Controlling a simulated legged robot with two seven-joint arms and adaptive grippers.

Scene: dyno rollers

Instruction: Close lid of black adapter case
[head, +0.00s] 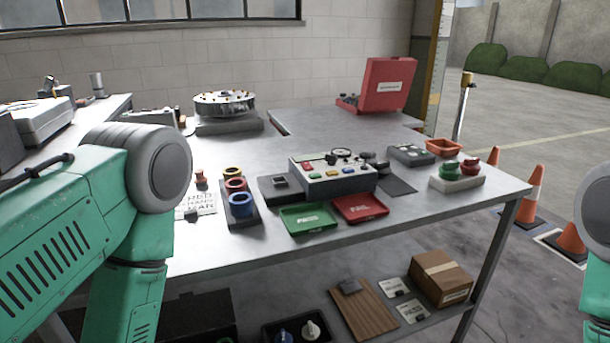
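No thing in view is clearly marked as the black adapter case. On the lower shelf, a dark box (198,312) is cut off by the bottom edge and partly hidden by my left arm. Beside it, a black open tray or case (268,331) holds a blue and a white round piece; its front is cut off, and I cannot tell whether it has a lid. My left arm fills the left side and my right arm shows only at the right edge. Neither gripper is in view.
The metal table (400,215) carries a control box (335,180), green (308,218) and red (360,207) trays, colored cups and an open red case (385,85). A cardboard box (440,278) and wooden board (365,310) lie on the shelf. Cones (535,190) stand right.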

